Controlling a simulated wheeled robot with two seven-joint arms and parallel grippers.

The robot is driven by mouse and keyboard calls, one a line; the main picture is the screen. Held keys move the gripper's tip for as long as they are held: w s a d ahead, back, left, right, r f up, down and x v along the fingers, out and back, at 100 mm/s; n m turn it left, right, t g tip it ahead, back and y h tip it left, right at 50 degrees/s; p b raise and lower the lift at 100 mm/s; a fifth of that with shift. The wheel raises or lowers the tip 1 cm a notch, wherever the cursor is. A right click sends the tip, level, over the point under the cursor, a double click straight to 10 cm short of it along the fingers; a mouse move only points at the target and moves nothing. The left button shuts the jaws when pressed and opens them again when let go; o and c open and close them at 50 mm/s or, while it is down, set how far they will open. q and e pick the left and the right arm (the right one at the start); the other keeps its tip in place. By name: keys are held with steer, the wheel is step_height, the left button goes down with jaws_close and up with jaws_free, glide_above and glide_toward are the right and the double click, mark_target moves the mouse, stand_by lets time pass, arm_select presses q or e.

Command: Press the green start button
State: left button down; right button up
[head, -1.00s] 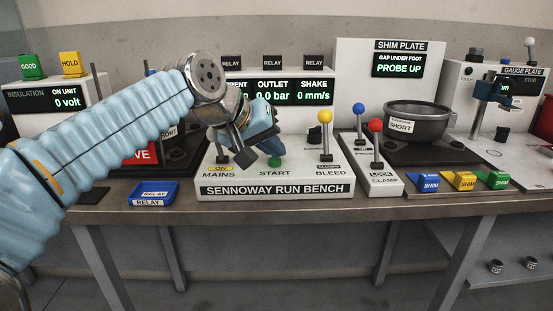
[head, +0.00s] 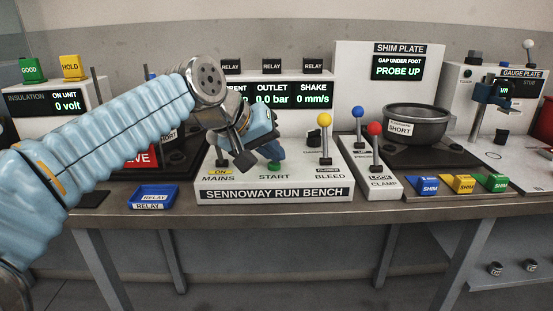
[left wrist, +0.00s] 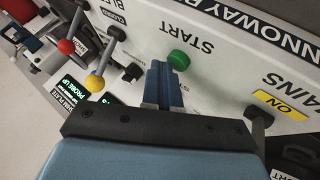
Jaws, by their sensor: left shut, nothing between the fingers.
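The green start button (head: 274,166) sits on the white Sennoway run bench panel (head: 235,184), above the word START. It also shows in the left wrist view (left wrist: 179,60), right by the tips of the blue fingers. My left gripper (head: 275,156) is shut and empty, with its fingertips just above and behind the button. In the left wrist view its closed fingers (left wrist: 165,80) point at the button; I cannot tell whether they touch it. My right gripper is in neither view.
The mains switch (head: 222,157) is left of the button, and the yellow-knobbed bleed lever (head: 325,140) is right. A blue relay tray (head: 153,196) lies front left. Readouts stand behind the panel.

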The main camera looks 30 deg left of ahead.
arm_select(q)
steer(key=shift+w+a+r, duration=0.1)
steer(key=shift+a+r, duration=0.15)
steer(key=shift+a, duration=0.5)
steer(key=shift+a+r+p, duration=0.1)
steer(key=shift+r+p, duration=0.15)
steer(key=shift+p, duration=0.05)
step_height(320, 180, up, 5)
steer(key=p, duration=0.4)
steer(key=shift+f, duration=0.1)
